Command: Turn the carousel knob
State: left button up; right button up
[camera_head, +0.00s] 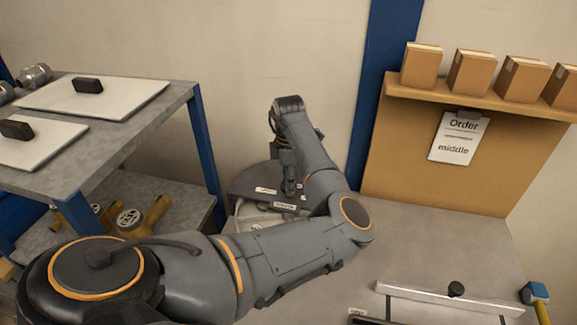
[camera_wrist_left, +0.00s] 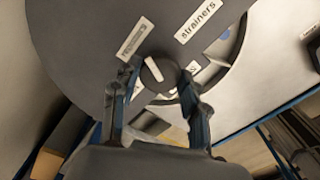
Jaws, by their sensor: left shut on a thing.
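The carousel (camera_head: 245,181) is a round dark-topped unit with white labels, standing on the bench behind my left arm. In the left wrist view the carousel's dark top (camera_wrist_left: 85,40) fills the upper part, with a label reading "strainers" and another that is hard to read. The round carousel knob (camera_wrist_left: 157,72), with a pale bar across it, sits at the middle of the disc. My left gripper (camera_wrist_left: 160,80) has one finger on each side of the knob and is shut on it. In the head view the left gripper (camera_head: 289,185) points down at the carousel, and the knob is hidden there. My right gripper is not in view.
A shelf of cardboard boxes (camera_head: 470,72) and an order sheet reading "middle" (camera_head: 459,138) are at right. The bench (camera_head: 440,235) is clear mid-right.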

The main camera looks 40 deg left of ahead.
pick_arm(q)
jog(key=m+p, duration=0.3)
jog(key=m, duration=0.1)
jog(key=m+p, duration=0.1)
jog(key=p, duration=0.1)
jog(key=shift+r+m+p, duration=0.25)
jog(key=shift+m+p, duration=0.1)
jog(key=shift+m, duration=0.05)
jog(key=m+p, duration=0.2)
jog(key=shift+f+m, duration=0.1)
jog(key=shift+m, duration=0.2)
jog(key=shift+m+p, duration=0.35)
jog(key=shift+m, duration=0.55)
jog(key=m, duration=0.4)
jog(key=shift+f+m, duration=0.2)
jog(key=shift+m, duration=0.1)
jog(key=m, duration=1.1)
jog(key=shift+m, duration=0.3)
jog(key=m, duration=0.4)
jog(key=shift+m, duration=0.4)
